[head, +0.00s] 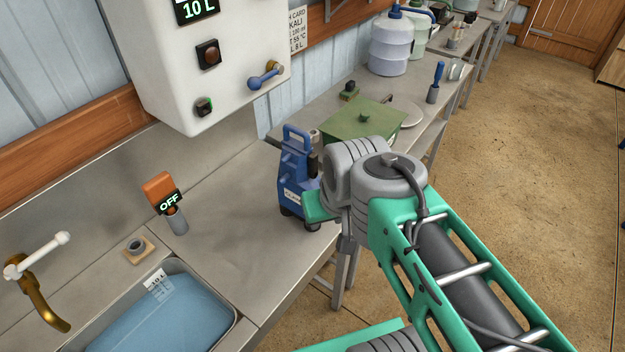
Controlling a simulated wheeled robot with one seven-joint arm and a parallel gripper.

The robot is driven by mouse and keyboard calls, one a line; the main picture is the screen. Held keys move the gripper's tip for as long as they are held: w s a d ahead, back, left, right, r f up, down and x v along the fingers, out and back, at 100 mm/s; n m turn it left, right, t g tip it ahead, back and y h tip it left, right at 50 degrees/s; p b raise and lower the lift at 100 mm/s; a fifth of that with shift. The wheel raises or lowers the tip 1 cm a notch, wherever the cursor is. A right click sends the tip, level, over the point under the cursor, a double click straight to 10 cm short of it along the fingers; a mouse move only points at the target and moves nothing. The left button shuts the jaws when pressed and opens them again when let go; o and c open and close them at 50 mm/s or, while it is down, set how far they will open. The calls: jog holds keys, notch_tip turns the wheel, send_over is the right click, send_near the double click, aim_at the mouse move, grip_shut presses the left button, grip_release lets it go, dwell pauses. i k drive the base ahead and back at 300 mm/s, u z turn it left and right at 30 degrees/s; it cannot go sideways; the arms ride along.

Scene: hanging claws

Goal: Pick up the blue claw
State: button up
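A blue device with a loop handle on top, a white label and dark feet, which looks like the blue claw (293,172), stands upright on the grey metal bench near its front edge. My green and grey arm reaches in from the lower right. Its end, with my gripper (318,206), is right beside the blue claw and covers part of its right side. The fingers are mostly hidden by the wrist, so I cannot tell whether they are open, or whether they touch the claw.
A sink with blue water (165,315) and a brass tap (42,300) are at lower left. An orange OFF switch (165,195) stands behind. A white wall box (215,75) overhangs the bench. A green box (362,122) and a jug (391,45) stand beyond. The floor at right is clear.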

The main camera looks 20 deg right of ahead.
aim_at(293, 178)
jog(key=u, duration=2.45)
jog(key=k, duration=0.65)
jog(key=z, duration=0.2)
